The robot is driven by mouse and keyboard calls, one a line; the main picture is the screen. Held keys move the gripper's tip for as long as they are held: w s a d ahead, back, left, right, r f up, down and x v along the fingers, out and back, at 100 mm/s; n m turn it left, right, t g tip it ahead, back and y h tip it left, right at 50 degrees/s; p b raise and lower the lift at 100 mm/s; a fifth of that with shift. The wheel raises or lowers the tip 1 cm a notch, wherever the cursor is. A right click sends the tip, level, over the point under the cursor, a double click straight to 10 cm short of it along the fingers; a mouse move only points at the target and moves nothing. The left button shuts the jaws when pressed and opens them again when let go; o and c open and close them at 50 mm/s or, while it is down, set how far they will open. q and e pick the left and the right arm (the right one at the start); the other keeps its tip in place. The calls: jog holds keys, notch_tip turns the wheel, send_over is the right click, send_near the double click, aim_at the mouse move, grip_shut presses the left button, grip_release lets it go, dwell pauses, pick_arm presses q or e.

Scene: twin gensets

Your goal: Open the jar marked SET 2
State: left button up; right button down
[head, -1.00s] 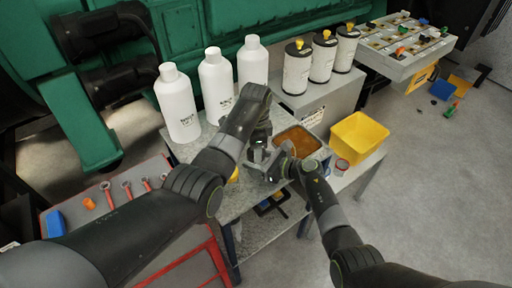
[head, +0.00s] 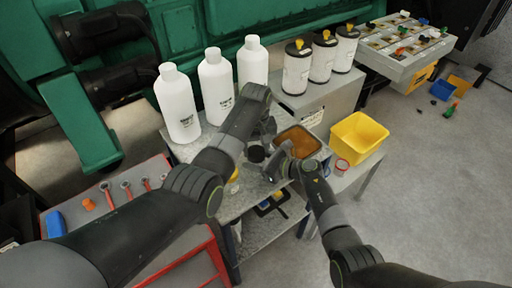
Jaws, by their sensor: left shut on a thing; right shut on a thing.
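A dark round piece (head: 256,154), which looks like a jar lid, shows between my two grippers over the grey bench top. My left gripper (head: 267,137) is just above and right of it, shut, its fingertips partly hidden by its own wrist. My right gripper (head: 274,166) is shut low beside it, reaching in from the right. The jar body is mostly hidden by the grippers. I cannot read a SET 2 mark, nor tell whether lid and jar are apart. A yellow-marked container (head: 234,182) shows partly behind my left arm.
Three white bottles (head: 216,86) stand behind the grippers. A tray of amber liquid (head: 298,143) and a yellow bin (head: 358,138) are to the right, with a small red-rimmed jar (head: 342,166). Three capped canisters (head: 297,70) stand behind. A red cart (head: 190,262) is at left.

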aim_at(256, 151)
pick_arm(q)
jog(key=n, duration=0.6)
jog(key=shift+n, duration=0.3)
jog(key=n, duration=0.5)
jog(key=shift+n, duration=0.3)
jog(key=shift+w+r, duration=0.1)
jog(key=shift+r, duration=0.1)
jog(key=shift+r, duration=1)
jog(key=shift+r, duration=0.1)
jog(key=shift+r, duration=1.9)
